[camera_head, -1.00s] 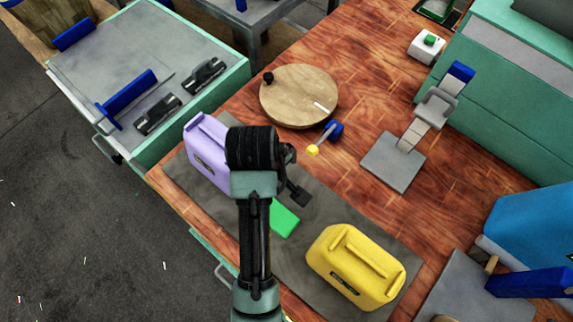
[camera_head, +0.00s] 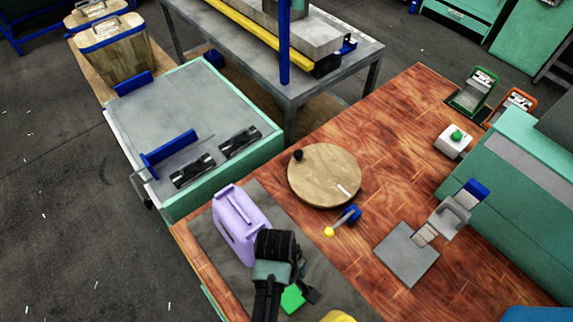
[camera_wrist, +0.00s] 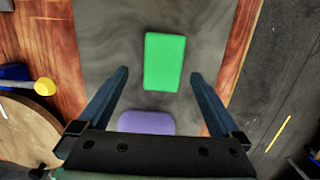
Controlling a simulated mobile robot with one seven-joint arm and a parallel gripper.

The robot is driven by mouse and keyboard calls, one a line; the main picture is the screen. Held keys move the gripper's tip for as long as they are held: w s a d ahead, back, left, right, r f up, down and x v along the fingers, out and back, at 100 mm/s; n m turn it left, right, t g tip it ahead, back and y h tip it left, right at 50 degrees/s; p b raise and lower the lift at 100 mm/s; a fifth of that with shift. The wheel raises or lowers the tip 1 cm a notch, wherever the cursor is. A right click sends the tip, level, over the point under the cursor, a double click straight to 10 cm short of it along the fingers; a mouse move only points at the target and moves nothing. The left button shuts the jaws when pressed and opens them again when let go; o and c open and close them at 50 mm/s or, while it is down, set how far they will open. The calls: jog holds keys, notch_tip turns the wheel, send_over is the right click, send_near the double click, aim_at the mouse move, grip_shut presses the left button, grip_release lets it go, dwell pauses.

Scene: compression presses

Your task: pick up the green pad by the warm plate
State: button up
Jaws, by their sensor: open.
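The green pad (camera_wrist: 164,62) lies flat on a dark grey mat (camera_wrist: 110,30) in the wrist view. In the head view the green pad (camera_head: 292,298) shows only in part, beside my gripper (camera_head: 308,292), near the bottom edge. In the wrist view my gripper (camera_wrist: 158,78) is open, with its two fingers apart and nothing between them. The pad lies beyond the fingertips in that picture, between their lines. Which surface is the warm plate I cannot tell.
A purple canister (camera_head: 240,222) stands beside my gripper, and a yellow canister (camera_head: 338,316) is cut off at the bottom. A round wooden disc (camera_head: 322,178), a small lever with a yellow knob (camera_head: 329,232) and a grey press plate (camera_head: 405,256) stand on the wooden bench.

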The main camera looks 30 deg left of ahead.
jog(key=shift+s+d+f+p, duration=0.1)
jog(key=shift+s+f+p, duration=0.05)
jog(key=shift+f, duration=1.1)
jog(key=shift+s+d+f+p, duration=0.1)
jog(key=shift+s+f+p, duration=0.05)
jog(key=shift+f, duration=1.1)
jog(key=c, duration=1.4)
jog(key=shift+r, duration=0.15)
notch_tip(320, 180, up, 10)
